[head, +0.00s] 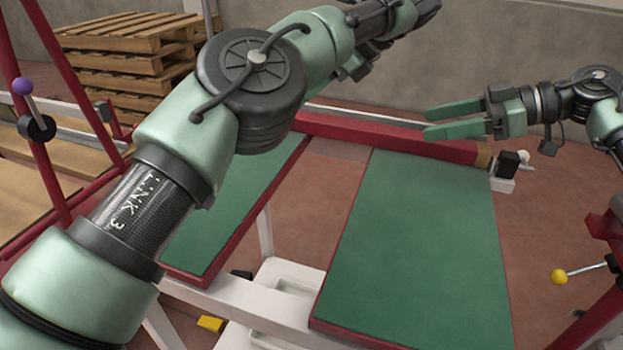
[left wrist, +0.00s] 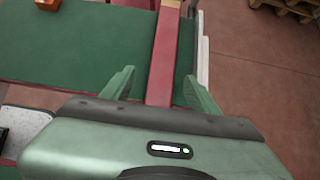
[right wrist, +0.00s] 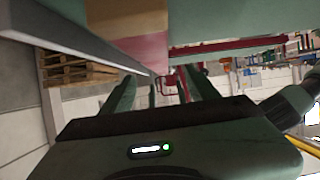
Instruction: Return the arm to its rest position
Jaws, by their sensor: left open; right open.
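My left arm (head: 250,90) crosses the head view from the lower left to the top edge, over the green table panels. Its fingertips are not clear there. In the left wrist view my left gripper (left wrist: 160,84) is open, its two green fingers apart, with a red rail (left wrist: 164,55) in view beyond and between them. Nothing is held. My right gripper (head: 428,122) is at the right of the head view, its green fingers open and empty, pointing left above the red beam (head: 400,143). It also shows open in the right wrist view (right wrist: 165,85).
Two green panels (head: 415,240) with red edges lie below the arms, with a gap between them. Wooden pallets (head: 130,50) are stacked at the back left. A purple-knobbed lever (head: 24,88) stands left, a yellow-knobbed one (head: 560,276) right. An orange object (left wrist: 48,4) lies on the green panel.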

